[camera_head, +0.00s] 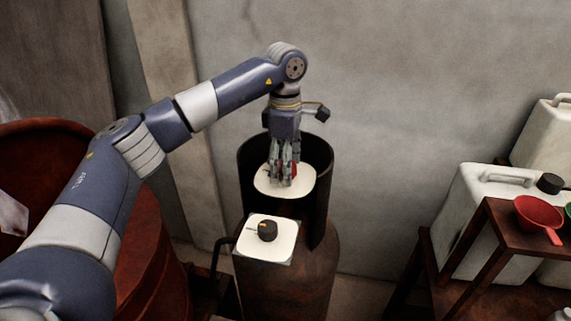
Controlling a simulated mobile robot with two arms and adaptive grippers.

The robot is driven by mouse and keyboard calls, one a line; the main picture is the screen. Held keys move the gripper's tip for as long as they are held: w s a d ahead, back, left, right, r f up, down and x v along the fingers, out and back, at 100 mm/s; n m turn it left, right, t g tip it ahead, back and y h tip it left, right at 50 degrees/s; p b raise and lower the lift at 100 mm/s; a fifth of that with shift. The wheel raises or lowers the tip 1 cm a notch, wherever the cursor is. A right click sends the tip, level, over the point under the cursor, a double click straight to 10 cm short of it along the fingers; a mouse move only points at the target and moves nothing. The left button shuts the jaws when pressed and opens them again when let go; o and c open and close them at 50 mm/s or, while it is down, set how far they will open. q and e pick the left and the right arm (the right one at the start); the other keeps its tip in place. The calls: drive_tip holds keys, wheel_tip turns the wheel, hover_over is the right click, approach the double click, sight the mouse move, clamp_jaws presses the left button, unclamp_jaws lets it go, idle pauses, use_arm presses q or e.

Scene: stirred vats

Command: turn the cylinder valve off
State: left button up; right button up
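A rusty brown cylinder (305,265) stands upright near the middle, with a tall dark open collar (322,215) around its top. Inside the collar is a white plate (262,183), with a small red part (294,170), probably the valve handle, mostly hidden by my fingers. My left gripper (281,181) points straight down into the collar, its fingertips at the red part. The fingers are close together, but I cannot tell whether they grip it. My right gripper is not in view.
A black knob (267,231) with an orange mark sits on a white square plate (284,252) in front of the collar. A large red vat (150,265) is at left. At right, a brown stand (487,238) holds a red scoop (538,213) near white jerrycans (482,180). A grey wall is behind.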

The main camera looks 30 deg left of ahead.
use_arm(q)
wheel_tip(320, 180, up, 12)
idle(0.6)
idle(0.5)
